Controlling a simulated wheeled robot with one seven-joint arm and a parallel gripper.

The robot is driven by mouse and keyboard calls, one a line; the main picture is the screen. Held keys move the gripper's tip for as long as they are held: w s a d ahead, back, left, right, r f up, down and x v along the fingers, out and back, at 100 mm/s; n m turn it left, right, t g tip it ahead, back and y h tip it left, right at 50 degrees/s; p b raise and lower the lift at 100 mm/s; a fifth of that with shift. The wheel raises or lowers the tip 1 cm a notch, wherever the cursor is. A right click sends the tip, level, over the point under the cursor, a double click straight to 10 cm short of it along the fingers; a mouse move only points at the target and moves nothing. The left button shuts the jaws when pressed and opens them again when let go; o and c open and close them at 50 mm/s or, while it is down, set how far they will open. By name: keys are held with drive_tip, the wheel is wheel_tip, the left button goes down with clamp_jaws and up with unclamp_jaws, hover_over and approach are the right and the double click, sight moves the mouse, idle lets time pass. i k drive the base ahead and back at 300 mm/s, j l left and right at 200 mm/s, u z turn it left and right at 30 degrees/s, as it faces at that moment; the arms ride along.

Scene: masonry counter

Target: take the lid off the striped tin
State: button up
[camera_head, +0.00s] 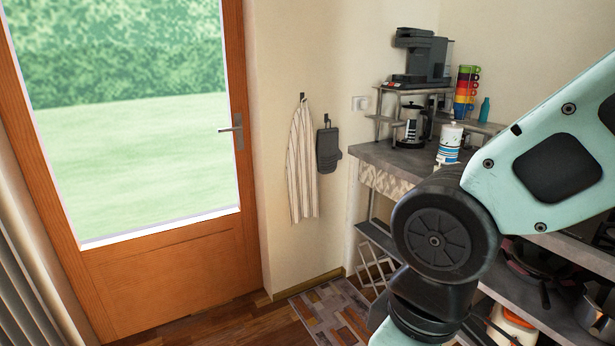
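The striped tin (448,154) stands on the grey counter (391,158), right of the middle of the picture. It is small here, with white, blue and some reddish bands. Its pale lid (452,130) sits on top and seems to have a small knob. My arm crosses the right side, in front of part of the counter, and its joint is close below the tin in the picture. My gripper is out of the frame or hidden, so its place relative to the tin does not show.
Pans (533,268) fill the lower shelf. Floor left of the counter is mostly clear.

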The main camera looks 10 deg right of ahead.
sight(452, 128)
drive_tip(key=i+l+u, duration=0.1)
drive_tip(key=i, duration=1.6)
drive_tip(key=i+z, duration=0.45)
drive_tip(key=i+j+z, duration=0.25)
drive_tip(key=i+z, duration=0.2)
